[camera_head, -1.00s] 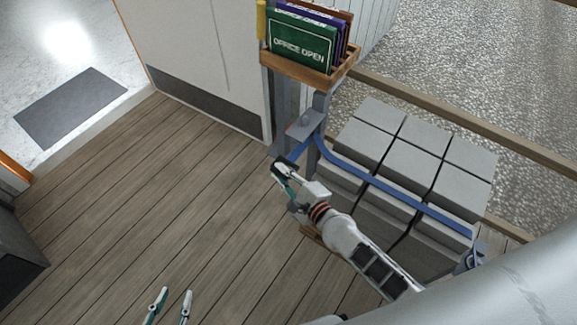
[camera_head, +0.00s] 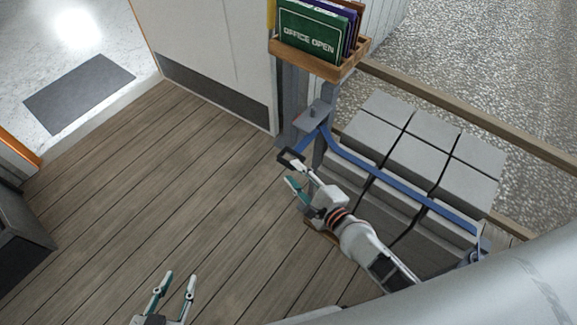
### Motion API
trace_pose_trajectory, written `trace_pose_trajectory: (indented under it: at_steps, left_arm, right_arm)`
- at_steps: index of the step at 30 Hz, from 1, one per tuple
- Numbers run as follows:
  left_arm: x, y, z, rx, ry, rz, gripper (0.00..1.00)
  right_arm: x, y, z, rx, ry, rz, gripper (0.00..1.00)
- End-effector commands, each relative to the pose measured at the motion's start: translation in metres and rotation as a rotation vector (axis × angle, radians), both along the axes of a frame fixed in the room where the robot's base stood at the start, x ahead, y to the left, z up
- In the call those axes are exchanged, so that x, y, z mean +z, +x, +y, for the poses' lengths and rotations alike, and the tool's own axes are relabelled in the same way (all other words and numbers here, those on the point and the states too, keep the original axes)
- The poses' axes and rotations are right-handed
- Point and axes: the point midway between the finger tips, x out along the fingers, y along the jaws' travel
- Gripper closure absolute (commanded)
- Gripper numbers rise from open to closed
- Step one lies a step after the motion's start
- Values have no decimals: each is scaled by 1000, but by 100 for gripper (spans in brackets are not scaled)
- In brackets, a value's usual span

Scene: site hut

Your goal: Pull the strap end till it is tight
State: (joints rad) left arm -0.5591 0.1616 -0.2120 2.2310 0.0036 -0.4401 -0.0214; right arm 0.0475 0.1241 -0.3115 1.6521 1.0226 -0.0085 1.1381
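The blue strap (camera_head: 385,178) runs from a grey ratchet fitting (camera_head: 312,116) on a post, over the grey blocks, to a fitting at the right. Its short free end (camera_head: 306,142) comes out at the lower left of the fitting. A black loop (camera_head: 289,156) sits at that end. My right gripper (camera_head: 295,175) is open just below it, with its teal-padded finger apart from its pale finger. The pale finger's tip is at the loop; I cannot tell whether they touch. My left gripper (camera_head: 180,275) is open and empty over the floor at the bottom.
The stacked grey blocks (camera_head: 425,147) stand right of my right arm. A wooden rack (camera_head: 335,66) with "Office open" signs (camera_head: 309,38) is above the fitting. A wooden rail (camera_head: 460,108) runs behind the blocks. The plank floor (camera_head: 170,180) at left is clear.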

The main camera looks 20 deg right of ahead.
Motion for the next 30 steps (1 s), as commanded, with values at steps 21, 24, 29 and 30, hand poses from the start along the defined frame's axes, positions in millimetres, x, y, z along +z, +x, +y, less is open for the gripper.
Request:
trace_pose_trajectory:
  at_steps: [21,24,29,30]
  left_arm:
    - [0,0,0,-1,2,1,70]
    - [0,0,0,-1,2,1,70]
    - [0,0,0,-1,2,1,70]
    - [0,0,0,-1,2,1,70]
  right_arm:
    - [15,-67,-22,1,0,0,70]
    - [15,-67,-22,1,0,0,70]
    - [15,-67,-22,1,0,0,70]
    - [15,-67,-22,1,0,0,70]
